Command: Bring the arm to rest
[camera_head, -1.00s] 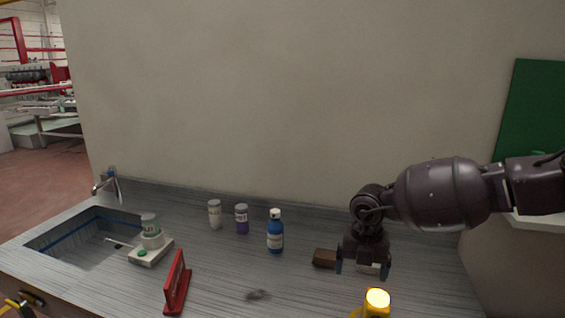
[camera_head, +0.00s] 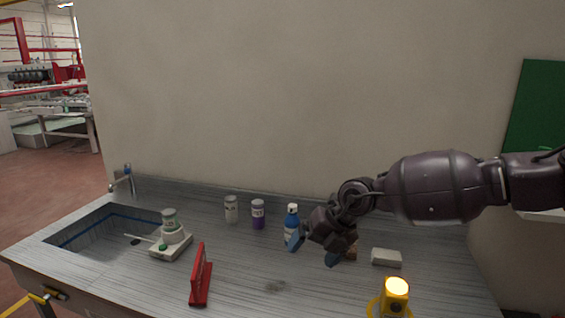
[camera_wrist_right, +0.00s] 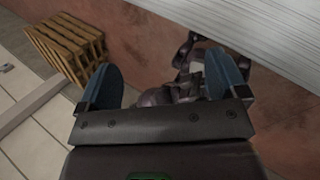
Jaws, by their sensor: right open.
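My right arm comes in from the right in the head view, held up over the counter. Its gripper (camera_head: 312,249) is open, tilted to the lower left, with nothing visible between the fingers. It appears in front of a brown block, which it mostly hides, and just right of the blue bottle (camera_head: 291,222). I cannot tell the exact gap to them. In the right wrist view the two blue fingers (camera_wrist_right: 162,82) stand wide apart, with floor and dark robot parts beyond them. My left gripper is not in view.
A sink (camera_head: 95,242) is at left. A wooden pallet (camera_wrist_right: 68,45) lies on the floor.

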